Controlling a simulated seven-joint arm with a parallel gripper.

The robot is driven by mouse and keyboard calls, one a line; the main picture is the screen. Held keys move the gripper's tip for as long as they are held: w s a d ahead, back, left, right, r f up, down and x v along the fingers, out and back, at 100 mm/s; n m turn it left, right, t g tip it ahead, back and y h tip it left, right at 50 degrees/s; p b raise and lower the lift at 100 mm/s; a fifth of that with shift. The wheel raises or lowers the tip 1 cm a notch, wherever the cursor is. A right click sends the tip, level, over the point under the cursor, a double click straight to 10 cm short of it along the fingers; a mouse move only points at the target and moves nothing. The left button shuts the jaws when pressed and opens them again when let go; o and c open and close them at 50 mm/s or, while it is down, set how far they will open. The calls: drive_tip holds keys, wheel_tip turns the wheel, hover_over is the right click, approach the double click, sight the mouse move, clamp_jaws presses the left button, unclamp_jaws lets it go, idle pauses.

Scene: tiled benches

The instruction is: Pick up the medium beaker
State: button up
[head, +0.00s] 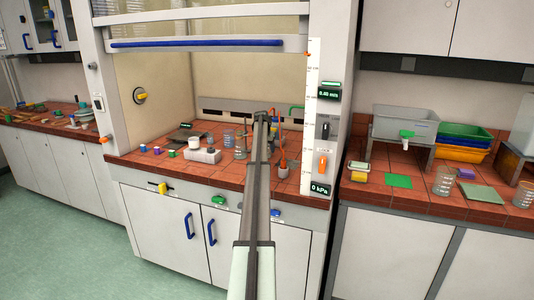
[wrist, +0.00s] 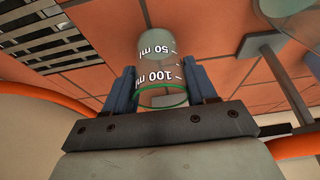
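A clear beaker (wrist: 160,68) with white 50 ml and 100 ml marks and a green rim is between the two blue fingers of my gripper (wrist: 160,82) in the wrist view. The fingers lie against both its sides with no gap visible. Its rim faces my palm. I cannot tell whether its base rests on the tiles. In the head view my arm reaches into the fume hood and hides most of the gripper (head: 262,118) and what it holds.
Other glassware (head: 240,145) stands left of my arm in the hood, near a white device (head: 203,155). Red-brown stands (head: 283,155) are close on the right. The raised sash (head: 200,43) is above. Two more beakers, one at the middle (head: 443,182), stand on the right bench.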

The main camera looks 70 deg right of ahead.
drive_tip(key=c, duration=0.5)
drive_tip(key=shift+c, duration=0.2)
